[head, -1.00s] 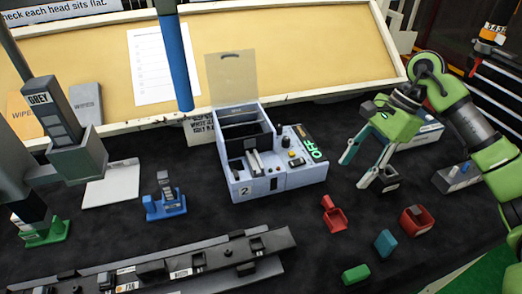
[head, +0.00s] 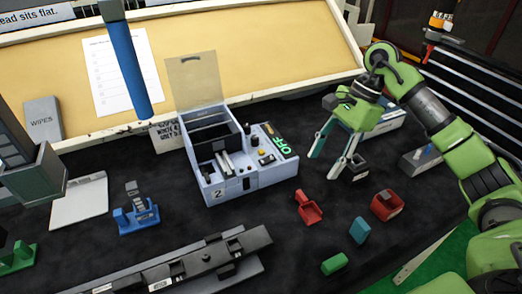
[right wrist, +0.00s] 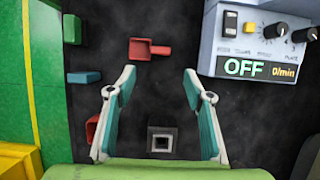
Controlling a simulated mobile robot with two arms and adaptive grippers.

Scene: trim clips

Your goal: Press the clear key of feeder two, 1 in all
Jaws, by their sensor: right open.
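Feeder two (head: 231,186) is a pale blue-grey box with a "2" on its front and a raised clear lid, in the middle of the head view. Its control panel (head: 247,142) on the right side carries a green OFF display (head: 284,147), a yellow button (head: 262,152) and dark knobs. In the right wrist view the OFF display (right wrist: 245,67) is at the upper right, with small keys and knobs above it; their labels are too small to read surely. My right gripper (head: 322,166) is open and empty, to the right of the feeder and apart from it. My left gripper is not in view.
A red scoop (head: 309,209), a red bin (head: 387,205), a teal block (head: 360,230) and a green block (head: 334,263) lie on the black mat in front. A small dark square holder (head: 356,168) stands beside the right gripper. A dark rail (head: 200,262) runs along the front.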

